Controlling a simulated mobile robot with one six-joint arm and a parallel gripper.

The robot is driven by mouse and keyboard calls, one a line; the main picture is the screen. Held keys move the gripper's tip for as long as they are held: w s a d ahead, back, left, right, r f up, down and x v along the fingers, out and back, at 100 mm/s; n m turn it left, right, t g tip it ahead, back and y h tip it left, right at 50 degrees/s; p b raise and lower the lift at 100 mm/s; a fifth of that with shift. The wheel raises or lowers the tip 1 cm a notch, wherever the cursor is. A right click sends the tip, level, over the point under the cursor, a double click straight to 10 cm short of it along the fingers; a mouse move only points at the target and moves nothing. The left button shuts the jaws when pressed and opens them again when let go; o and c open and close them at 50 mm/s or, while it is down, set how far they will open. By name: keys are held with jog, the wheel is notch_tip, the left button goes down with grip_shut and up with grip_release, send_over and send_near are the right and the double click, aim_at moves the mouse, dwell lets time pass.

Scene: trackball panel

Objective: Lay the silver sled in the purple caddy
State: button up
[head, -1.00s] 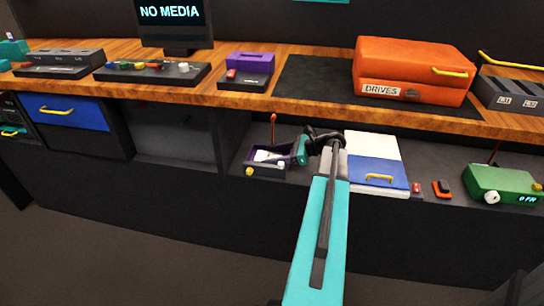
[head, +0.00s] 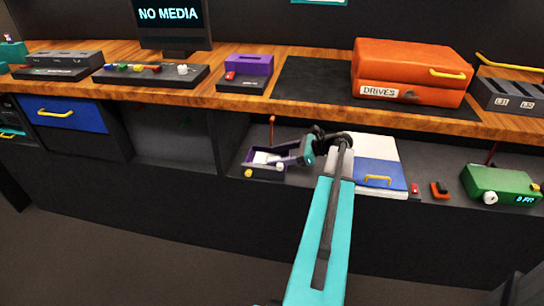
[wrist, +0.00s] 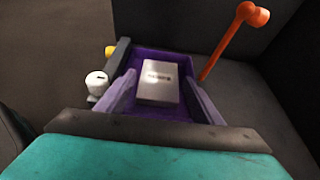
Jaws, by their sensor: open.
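The silver sled (wrist: 159,82) lies flat in the purple caddy (wrist: 150,53) in the wrist view, label up. In the head view the pale sled (head: 262,157) shows small inside the caddy (head: 247,163), on the lower shelf. My gripper (wrist: 161,75) is open, with one finger on each side of the sled; small gaps show, and I cannot tell whether the fingertips touch the caddy floor. In the head view my gripper (head: 283,158) reaches into the caddy from the right. The sled's near end is close to my palm.
An orange-red lever (wrist: 235,35) stands up beside the caddy; a white knob (wrist: 97,80) and a yellow knob (wrist: 110,50) are on its other side. A blue and white box (head: 378,165) stands right of the caddy. The wooden counter (head: 240,101) overhangs the shelf.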

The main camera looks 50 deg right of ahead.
jog(key=p+v, duration=0.1)
jog(key=v, duration=0.8)
jog(key=shift+s, duration=0.15)
dwell(0.5)
